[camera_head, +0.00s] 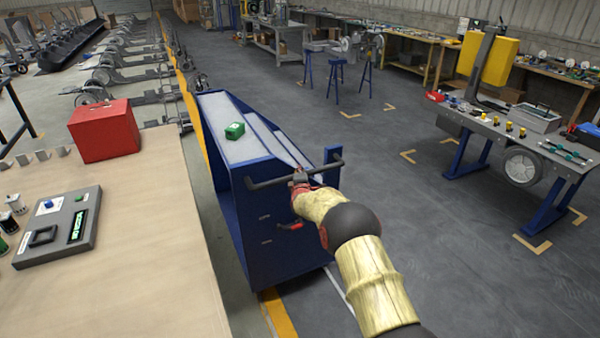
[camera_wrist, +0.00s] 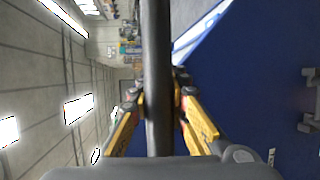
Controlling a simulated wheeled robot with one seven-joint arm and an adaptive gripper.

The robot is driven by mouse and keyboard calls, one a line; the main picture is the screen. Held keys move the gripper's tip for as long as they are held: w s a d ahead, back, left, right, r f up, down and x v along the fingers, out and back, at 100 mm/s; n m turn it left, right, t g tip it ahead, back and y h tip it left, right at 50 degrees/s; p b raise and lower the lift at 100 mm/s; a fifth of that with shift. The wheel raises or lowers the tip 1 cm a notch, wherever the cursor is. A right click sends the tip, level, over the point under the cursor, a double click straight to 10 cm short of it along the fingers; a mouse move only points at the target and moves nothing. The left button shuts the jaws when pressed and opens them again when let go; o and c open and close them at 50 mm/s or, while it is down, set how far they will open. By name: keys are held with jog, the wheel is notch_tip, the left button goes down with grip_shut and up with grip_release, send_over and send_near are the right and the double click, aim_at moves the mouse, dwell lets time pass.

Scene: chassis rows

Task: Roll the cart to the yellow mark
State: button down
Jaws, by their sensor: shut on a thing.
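The blue cart (camera_head: 290,225) stands on the grey floor in the middle of the head view. Its dark handle bar (camera_head: 265,183) runs across its near end. My gripper (camera_head: 299,182) is shut on this bar near its middle. In the wrist view the bar (camera_wrist: 157,40) passes between the yellow fingers of my gripper (camera_wrist: 158,92), with the cart's blue panel (camera_wrist: 250,80) to the right. A yellow floor stripe (camera_head: 279,313) shows at the cart's near bottom edge. I cannot tell whether this is the named mark.
A table (camera_head: 150,240) with a red box (camera_head: 104,130) and grey control panel (camera_head: 60,228) stands close on the left. A workbench (camera_head: 520,140) is on the right, blue stools (camera_head: 335,78) farther back. Floor right of the cart is clear, with yellow corner marks (camera_head: 408,157).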

jog(key=shift+r, duration=0.3)
jog(key=c, duration=2)
grip_release()
jog(key=o, duration=0.3)
jog(key=shift+f, duration=0.2)
jog(key=shift+o, duration=0.2)
jog(key=shift+s, duration=0.1)
jog(key=s+r, duration=0.2)
jog(key=s, duration=0.9)
jog(key=shift+s+a, duration=0.3)
